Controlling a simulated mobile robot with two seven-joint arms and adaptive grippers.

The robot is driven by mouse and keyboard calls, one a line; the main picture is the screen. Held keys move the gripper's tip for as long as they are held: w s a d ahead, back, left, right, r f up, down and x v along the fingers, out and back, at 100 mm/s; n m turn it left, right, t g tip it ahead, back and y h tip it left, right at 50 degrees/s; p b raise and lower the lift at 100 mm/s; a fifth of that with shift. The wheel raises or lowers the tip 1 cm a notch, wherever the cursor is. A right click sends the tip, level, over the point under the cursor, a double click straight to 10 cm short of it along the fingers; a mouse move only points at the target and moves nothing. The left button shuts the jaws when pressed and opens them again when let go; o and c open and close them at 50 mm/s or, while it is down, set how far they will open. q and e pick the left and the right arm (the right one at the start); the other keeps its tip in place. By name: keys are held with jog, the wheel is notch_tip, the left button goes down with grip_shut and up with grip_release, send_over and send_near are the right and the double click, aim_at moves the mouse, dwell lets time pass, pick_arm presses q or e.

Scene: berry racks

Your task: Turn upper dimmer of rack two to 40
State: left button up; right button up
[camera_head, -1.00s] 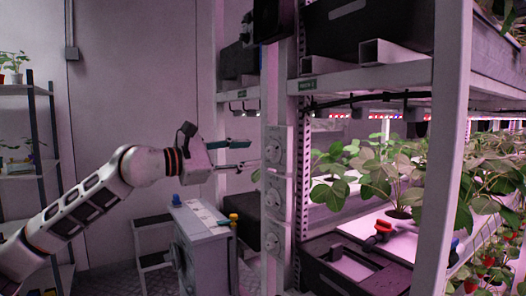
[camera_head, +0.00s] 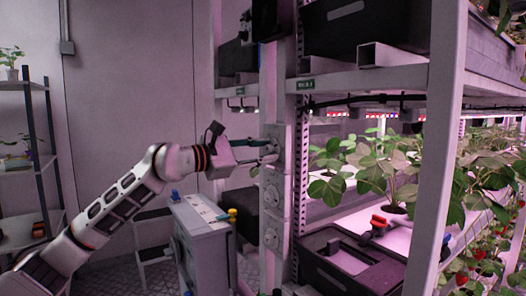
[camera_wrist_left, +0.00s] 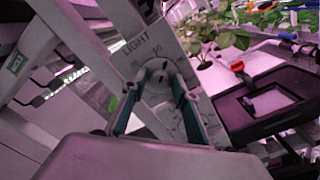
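The upper dimmer (camera_head: 273,146) is the top of three round white dials on the rack's upright post. My left gripper (camera_head: 270,151) is at this dial, with its two fingers apart, and partly covers it. In the left wrist view the dial's knob (camera_wrist_left: 158,74) sits on a plate marked "LIGHT", between the teal fingers of the left gripper (camera_wrist_left: 158,86). The fingers look open around the knob; whether they touch it I cannot tell. The dial setting is too small to read. My right gripper is not in view.
The middle dial (camera_head: 271,195) and lower dial (camera_head: 271,238) are below on the same post. Strawberry plants (camera_head: 375,170) and a black tray (camera_head: 345,265) are right of the post.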

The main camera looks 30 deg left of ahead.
pick_arm(q)
grip_shut()
